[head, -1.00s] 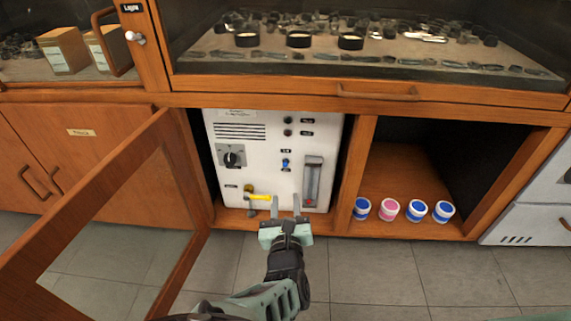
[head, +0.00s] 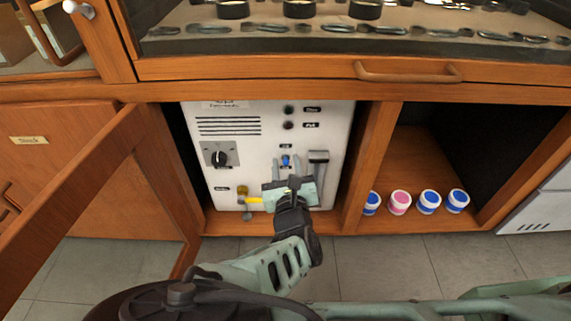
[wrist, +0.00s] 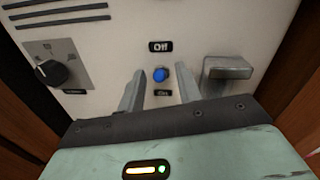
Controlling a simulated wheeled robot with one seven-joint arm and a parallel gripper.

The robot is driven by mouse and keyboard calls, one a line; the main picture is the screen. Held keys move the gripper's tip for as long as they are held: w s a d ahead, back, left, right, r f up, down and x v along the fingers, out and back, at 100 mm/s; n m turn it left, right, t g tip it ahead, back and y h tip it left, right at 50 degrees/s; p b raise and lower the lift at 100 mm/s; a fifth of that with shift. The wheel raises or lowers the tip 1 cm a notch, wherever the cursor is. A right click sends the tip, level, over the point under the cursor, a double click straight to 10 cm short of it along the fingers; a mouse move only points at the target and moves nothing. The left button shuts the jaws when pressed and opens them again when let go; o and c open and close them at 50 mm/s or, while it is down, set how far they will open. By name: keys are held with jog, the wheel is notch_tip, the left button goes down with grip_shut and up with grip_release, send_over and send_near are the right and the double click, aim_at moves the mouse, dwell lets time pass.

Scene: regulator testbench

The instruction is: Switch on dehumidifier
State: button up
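The dehumidifier (head: 260,140) is a white panel unit inside the open cabinet bay. It carries a small blue switch (head: 286,160) between two dark labels; in the wrist view the blue switch (wrist: 161,74) sits below the "Off" label (wrist: 161,47) and above the lower label, which seems to read "On". My gripper (head: 286,168) is in front of the panel with its fingers apart. In the wrist view my gripper (wrist: 158,82) has one finger on each side of the blue switch, holding nothing. I cannot tell whether the fingertips touch the panel.
A black rotary knob (head: 219,158), a yellow-handled valve (head: 248,198) and a grey lever (head: 318,157) are on the same panel. An open glazed door (head: 75,195) stands at left. Several lidded jars (head: 400,202) sit in the right-hand bay.

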jog(key=shift+c, duration=0.2)
grip_shut()
jog(key=shift+t+p, duration=0.3)
jog(key=shift+p, duration=0.6)
jog(key=shift+w+f+n+t+y+b, duration=0.1)
jog(key=shift+f+n+t+y+b, duration=0.35)
jog(key=shift+t, duration=1)
jog(key=shift+w+f+t+b, duration=0.1)
jog(key=shift+f+t+b, duration=0.7)
jog(key=shift+t, duration=0.6)
jog(key=shift+w+f+n+t+y+b, duration=0.1)
jog(key=shift+f+n+t+y+b, duration=0.35)
jog(key=shift+t, duration=1)
jog(key=shift+f, duration=0.15)
jog(key=shift+o, duration=0.2)
grip_release()
